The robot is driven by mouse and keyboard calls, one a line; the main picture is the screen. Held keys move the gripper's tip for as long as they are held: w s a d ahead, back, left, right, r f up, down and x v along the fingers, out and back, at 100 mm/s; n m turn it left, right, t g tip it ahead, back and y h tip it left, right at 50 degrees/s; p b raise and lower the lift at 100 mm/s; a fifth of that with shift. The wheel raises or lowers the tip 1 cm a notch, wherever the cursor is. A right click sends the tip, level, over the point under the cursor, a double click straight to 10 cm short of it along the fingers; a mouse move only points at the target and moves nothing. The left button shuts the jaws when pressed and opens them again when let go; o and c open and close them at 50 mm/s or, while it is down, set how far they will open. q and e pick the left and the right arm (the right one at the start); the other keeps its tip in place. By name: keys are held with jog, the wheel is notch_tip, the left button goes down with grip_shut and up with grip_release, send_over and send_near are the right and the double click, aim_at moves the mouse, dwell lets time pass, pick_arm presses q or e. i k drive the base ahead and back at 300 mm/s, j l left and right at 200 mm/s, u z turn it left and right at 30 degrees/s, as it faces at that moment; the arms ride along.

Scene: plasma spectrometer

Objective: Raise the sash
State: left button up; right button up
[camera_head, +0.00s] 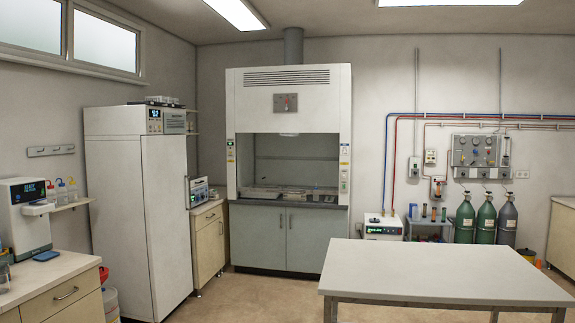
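The fume hood (292,113) stands against the back wall, well away from me. Below its white upper front is a wide dark opening (297,160) with the work surface inside. The sash cannot be made out clearly at this distance; a faint horizontal line crosses the opening at mid-height, and I cannot tell whether it is the sash's edge or part of the back wall. No handle is clear. Neither of my grippers is in view.
A white table (445,270) stands at front right. A tall white cabinet (140,205) is left of the hood, with a small bench (208,240) between. The floor (250,297) before the hood is clear.

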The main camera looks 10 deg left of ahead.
aim_at(314, 192)
jog(key=i+j+u, duration=0.4)
jog(key=i, duration=0.55)
jog(key=i+j+u, duration=0.15)
jog(key=i+u, duration=0.3)
jog(key=i, duration=0.55)
jog(key=i+l+u, duration=0.25)
jog(key=i+u, duration=0.15)
jog(key=i, duration=0.55)
jog(key=i+l+z, duration=0.1)
jog(key=i+z, duration=0.15)
jog(key=i, duration=0.35)
jog(key=i+z, duration=0.3)
jog(key=i, duration=0.25)
jog(key=i+j+z, duration=0.25)
jog(key=i, duration=0.35)
jog(key=i+j+z, duration=0.3)
jog(key=i, duration=0.25)
jog(key=l, duration=0.1)
